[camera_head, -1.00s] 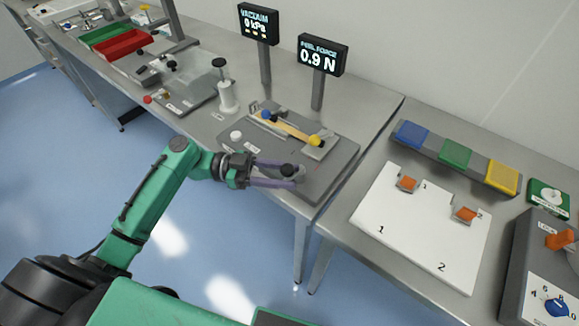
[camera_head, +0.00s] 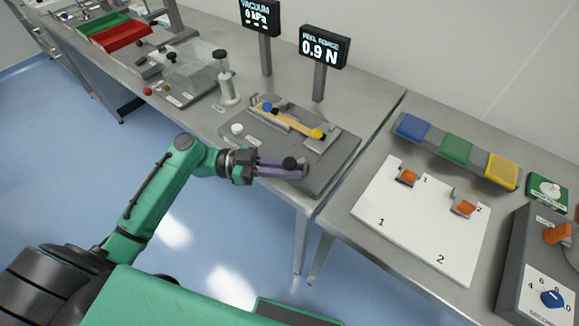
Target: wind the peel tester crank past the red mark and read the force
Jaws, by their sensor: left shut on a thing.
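The peel tester (camera_head: 262,150) is a dark grey plate near the right end of the steel bench. A yellow strip (camera_head: 291,122) runs across it between a blue knob and a yellow knob. My left gripper (camera_head: 296,171) reaches in from the left over the plate's front. Its purple fingers are shut on the crank, whose black knob (camera_head: 290,162) shows above them. The fingers hide most of the crank. I cannot clearly make out the red mark. The peel force display (camera_head: 323,47) behind the tester reads 0.9 N. My right gripper is not in view.
The vacuum display (camera_head: 260,17) reads 0 kPa. A white cylinder with a black knob (camera_head: 226,85) stands left of the tester. A second table on the right holds a white board (camera_head: 425,225) with orange clips and blue, green and yellow blocks.

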